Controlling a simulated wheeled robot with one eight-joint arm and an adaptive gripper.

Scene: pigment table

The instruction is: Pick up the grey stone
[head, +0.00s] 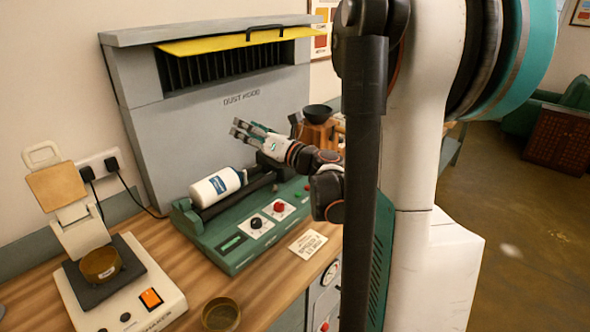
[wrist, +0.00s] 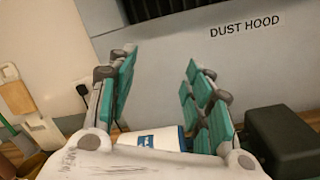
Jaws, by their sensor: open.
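I cannot make out a grey stone in either view. My gripper (head: 240,129) is open and empty, raised in front of the grey dust hood and above the green roller machine. In the wrist view my gripper (wrist: 160,65) has its two teal-padded fingers spread apart, with only the hood's wall between their tips. The white bottle (head: 216,186) lies on its side on the machine, below and left of my gripper. Part of the bottle (wrist: 158,138) shows low between the fingers in the wrist view. My arm hides part of the table's right side.
The dust hood (head: 190,110) stands along the wall. The green machine (head: 236,243) has red and black knobs. A brass bowl (head: 221,314) is near the front. A black bowl (head: 318,113) sits on an orange-brown stand.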

